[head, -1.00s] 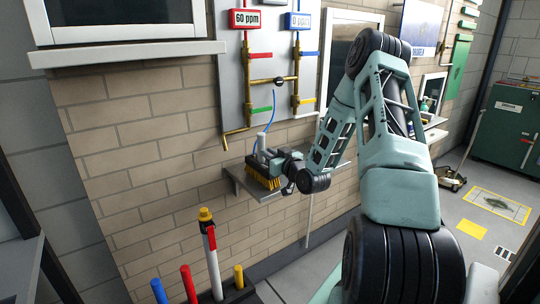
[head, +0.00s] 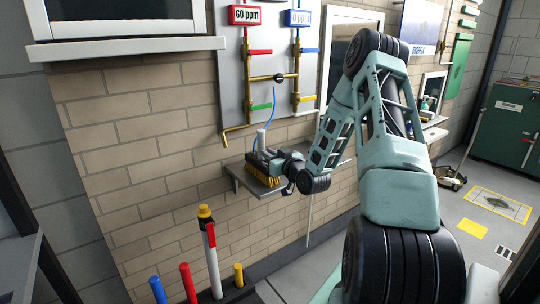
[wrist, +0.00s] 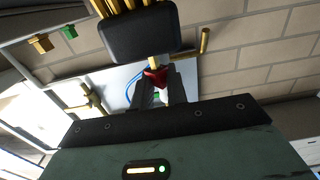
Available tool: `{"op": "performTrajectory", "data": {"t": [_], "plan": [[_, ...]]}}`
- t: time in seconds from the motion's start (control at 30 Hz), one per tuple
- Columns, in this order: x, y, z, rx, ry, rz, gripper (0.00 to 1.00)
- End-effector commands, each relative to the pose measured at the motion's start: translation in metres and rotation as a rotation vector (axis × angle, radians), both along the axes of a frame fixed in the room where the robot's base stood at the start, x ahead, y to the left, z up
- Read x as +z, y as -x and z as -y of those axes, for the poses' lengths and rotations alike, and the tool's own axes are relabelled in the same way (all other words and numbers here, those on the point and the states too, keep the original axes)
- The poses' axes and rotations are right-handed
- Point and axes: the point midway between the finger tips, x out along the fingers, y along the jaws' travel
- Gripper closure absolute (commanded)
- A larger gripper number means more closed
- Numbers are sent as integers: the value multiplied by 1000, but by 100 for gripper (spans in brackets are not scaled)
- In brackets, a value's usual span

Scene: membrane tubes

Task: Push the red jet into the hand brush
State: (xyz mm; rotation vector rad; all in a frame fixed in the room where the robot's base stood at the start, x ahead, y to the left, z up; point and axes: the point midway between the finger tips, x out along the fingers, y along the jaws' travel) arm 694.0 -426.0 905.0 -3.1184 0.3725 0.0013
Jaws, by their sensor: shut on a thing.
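The hand brush (head: 262,174), a dark block with yellow bristles, is at the wall shelf. In the wrist view its dark block (wrist: 140,36) fills the top, bristles pointing up in the picture. The red jet (wrist: 156,79) sits just below the block, with a short brass-coloured piece between them. I cannot tell how deep that piece goes into the block. My gripper (wrist: 158,92) is shut on the red jet, its fingers on either side. In the head view my gripper (head: 279,160) is beside the brush, and the jet is hidden.
The grey shelf (head: 240,177) juts from the brick wall. A white cylinder (head: 261,141) and a blue hose (head: 274,103) are close to the brush. Brass pipes (head: 244,80) run on the panel above. A rack with coloured tubes (head: 209,250) stands at lower left.

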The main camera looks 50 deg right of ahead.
Motion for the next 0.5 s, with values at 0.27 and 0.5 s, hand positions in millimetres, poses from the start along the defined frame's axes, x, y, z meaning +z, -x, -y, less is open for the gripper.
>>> {"op": "performTrajectory", "data": {"t": [0.27,0.5], "plan": [[-8,0,0,0,1,0,100],[-13,0,0,0,1,0,100]]}}
